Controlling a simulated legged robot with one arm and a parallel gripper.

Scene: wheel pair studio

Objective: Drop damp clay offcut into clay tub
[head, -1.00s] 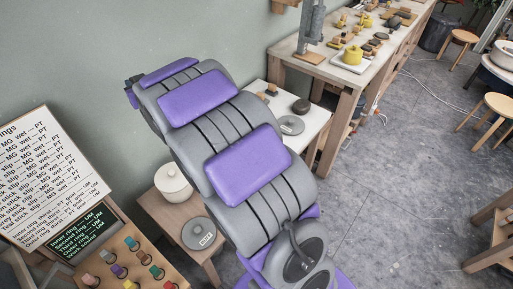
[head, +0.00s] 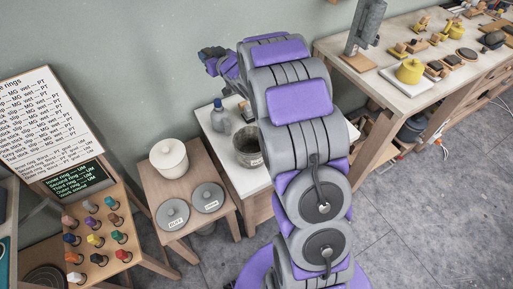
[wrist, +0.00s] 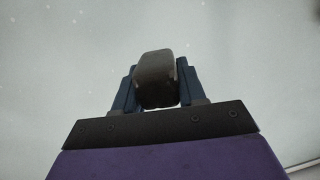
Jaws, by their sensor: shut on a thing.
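My gripper (wrist: 156,85) is shut on a dark grey-brown block, the damp clay offcut (wrist: 155,78), which sticks out between the blue fingers in the wrist view. In the head view my gripper (head: 208,53) is raised near the wall, at the upper left of my arm. An open grey container (head: 248,158), which may be the clay tub, stands on the white table just left of my arm. It is below my gripper and apart from it. I see no readable label on it. Its inside is partly visible and dark.
A grey bottle (head: 221,117) stands left of the open container. A rack of coloured pegs (head: 95,235) is at lower left. A workbench (head: 400,95) with tools runs along the right.

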